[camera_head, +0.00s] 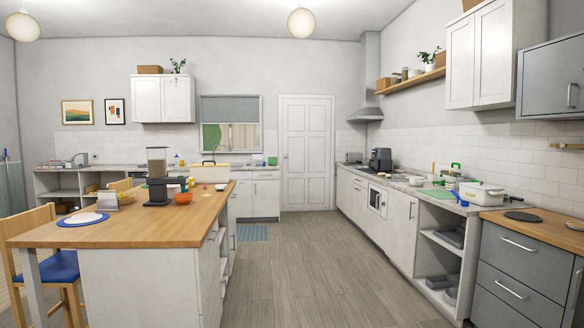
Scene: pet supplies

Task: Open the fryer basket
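A black appliance (381,160) that looks like the fryer stands upright on the right-hand counter (417,188), toward the far end. It is small in the view, and I cannot tell its basket or handle apart from its body. Neither of my grippers shows in the head view.
A wooden-topped island (130,232) with a blue-seated chair (60,268) stands at the left. Bare wooden floor (300,270) lies between it and the right-hand cabinets. A white door (307,153) is at the back.

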